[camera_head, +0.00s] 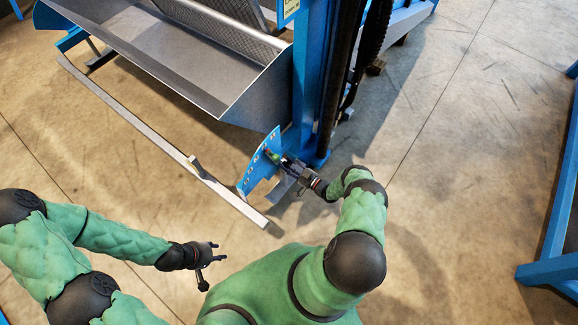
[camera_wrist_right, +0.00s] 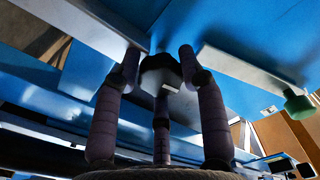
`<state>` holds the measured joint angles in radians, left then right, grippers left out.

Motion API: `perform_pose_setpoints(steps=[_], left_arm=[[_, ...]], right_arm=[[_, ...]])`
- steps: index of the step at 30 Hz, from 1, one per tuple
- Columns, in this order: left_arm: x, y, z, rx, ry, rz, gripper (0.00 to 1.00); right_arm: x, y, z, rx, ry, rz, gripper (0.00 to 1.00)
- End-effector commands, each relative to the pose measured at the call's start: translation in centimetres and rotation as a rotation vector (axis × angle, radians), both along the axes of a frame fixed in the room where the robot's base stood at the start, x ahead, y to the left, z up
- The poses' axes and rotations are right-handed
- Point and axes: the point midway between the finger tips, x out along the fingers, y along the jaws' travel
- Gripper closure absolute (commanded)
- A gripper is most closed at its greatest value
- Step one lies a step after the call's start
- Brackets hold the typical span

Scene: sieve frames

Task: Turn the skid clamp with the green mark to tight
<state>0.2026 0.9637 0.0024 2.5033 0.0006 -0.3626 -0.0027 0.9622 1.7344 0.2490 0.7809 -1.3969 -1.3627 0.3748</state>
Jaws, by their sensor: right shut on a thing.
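A blue panel with white markings (camera_head: 252,172) stands at the foot of the blue post. A small green piece (camera_head: 273,156) shows on it in the head view. A green rounded piece (camera_wrist_right: 298,104) also shows at the right of the right wrist view. My right gripper (camera_head: 292,168) is at the panel. In the right wrist view its fingers (camera_wrist_right: 159,72) are closed around a dark faceted knob (camera_wrist_right: 160,74) with a pale mark. Whether this knob belongs to the green-marked clamp I cannot tell. My left gripper (camera_head: 214,262) is open and empty above the floor.
A blue post (camera_head: 306,75) with dark hoses rises behind the panel. A grey metal trough (camera_head: 190,65) is at upper left. Blue frame legs (camera_head: 548,240) stand at far right. Floor between is clear.

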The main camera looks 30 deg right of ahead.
Motion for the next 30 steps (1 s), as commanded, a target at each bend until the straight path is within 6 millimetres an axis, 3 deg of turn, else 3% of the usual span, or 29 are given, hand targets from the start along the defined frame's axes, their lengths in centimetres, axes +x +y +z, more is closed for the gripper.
perform_pose_setpoints(steps=[30], left_arm=[[0.00,0.00,-0.02,0.000,0.000,0.000,0.60]], right_arm=[[-0.27,0.53,-0.18,0.895,0.378,0.002,0.92]])
